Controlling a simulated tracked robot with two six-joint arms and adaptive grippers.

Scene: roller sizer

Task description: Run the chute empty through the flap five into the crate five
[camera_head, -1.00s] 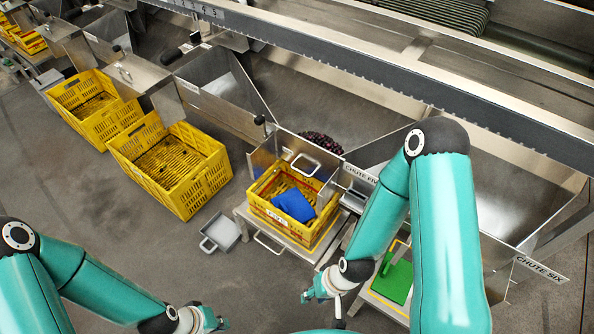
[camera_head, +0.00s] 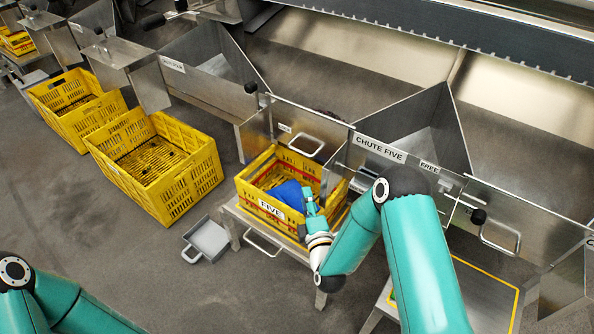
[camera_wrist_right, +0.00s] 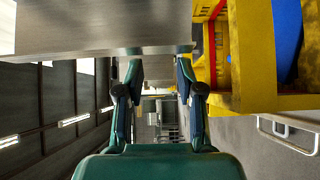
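Crate five (camera_head: 268,211) is a yellow crate with a red line and a FIVE label, on a low stand under chute five (camera_head: 378,149). A blue item (camera_head: 284,190) lies inside it. Flap five (camera_head: 262,130), a steel plate with a bar handle (camera_head: 306,146), stands above the crate's rear; the chute's contents are almost wholly hidden behind it. My right gripper (camera_head: 311,203) is at the crate's front right, below the handle and apart from it. In the right wrist view its fingers (camera_wrist_right: 158,100) are spread and empty, with the crate (camera_wrist_right: 245,55) at right. My left gripper is out of view.
Two yellow crates (camera_head: 165,185) (camera_head: 75,105) stand on the floor to the left. A grey scoop (camera_head: 207,240) lies on the floor by the stand (camera_head: 262,237). Another handled flap (camera_head: 525,228) is at right, above a yellow-edged platform (camera_head: 475,285).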

